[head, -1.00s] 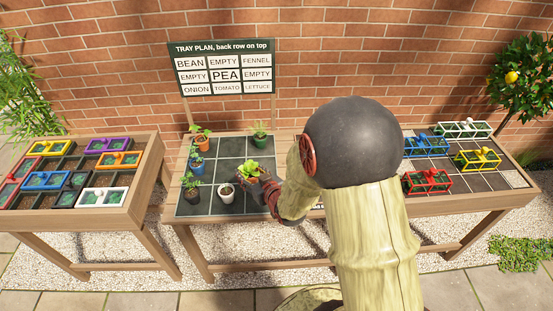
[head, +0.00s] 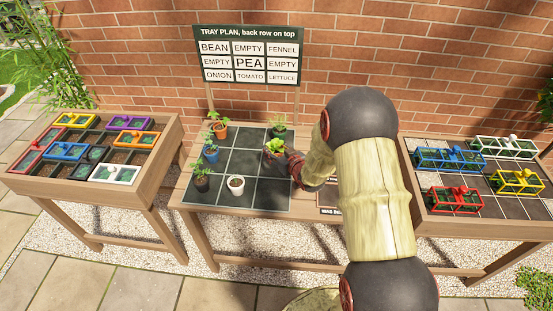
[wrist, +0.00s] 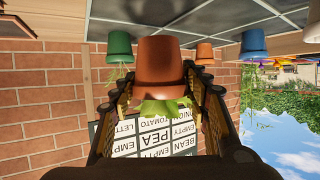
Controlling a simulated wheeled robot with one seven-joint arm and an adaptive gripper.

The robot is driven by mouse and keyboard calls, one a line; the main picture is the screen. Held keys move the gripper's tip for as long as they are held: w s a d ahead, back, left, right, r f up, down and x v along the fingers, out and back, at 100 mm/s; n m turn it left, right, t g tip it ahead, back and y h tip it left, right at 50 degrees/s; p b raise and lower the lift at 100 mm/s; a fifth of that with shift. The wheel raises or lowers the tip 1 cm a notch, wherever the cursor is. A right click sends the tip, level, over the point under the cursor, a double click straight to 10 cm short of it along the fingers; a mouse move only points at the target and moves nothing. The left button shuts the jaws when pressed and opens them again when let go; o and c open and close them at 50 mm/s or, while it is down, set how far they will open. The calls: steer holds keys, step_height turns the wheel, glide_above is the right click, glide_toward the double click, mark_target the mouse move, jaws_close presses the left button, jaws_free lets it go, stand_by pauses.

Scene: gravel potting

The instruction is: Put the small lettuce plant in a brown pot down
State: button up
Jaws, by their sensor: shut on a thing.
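The small lettuce plant (head: 275,144), bright green in a brown pot, is held at the right side of the dark gridded tray (head: 230,200). My gripper (head: 292,163) reaches in from the right and is shut on the pot. In the wrist view, which is upside down, the brown pot (wrist: 160,62) sits between the two fingers with its leaves (wrist: 160,108) showing past the rim. The pot is just in front of the green pot's plant (head: 279,127). Whether its base touches the tray is hidden.
Orange (head: 220,132), blue (head: 211,156) and dark (head: 202,184) pots line the tray's left column; a white pot (head: 236,186) stands front middle. The tray's centre is clear. The tray plan sign (head: 248,55) stands behind. Side tables hold coloured frames (head: 115,173).

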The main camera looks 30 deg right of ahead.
mark_target(276, 150)
steer(key=shift+w+d+f+b, duration=0.2)
steer(key=shift+w+d+f, duration=0.1)
steer(key=shift+w+f, duration=0.25)
steer(key=shift+w+d+f+b, duration=0.15)
steer(key=shift+w+d+f, duration=0.15)
steer(key=shift+f, duration=0.3)
steer(key=shift+f+b, duration=0.7)
steer(key=shift+f, duration=0.8)
steer(key=shift+f, duration=0.15)
steer(key=o, duration=1.2)
steer(key=shift+o, duration=0.2)
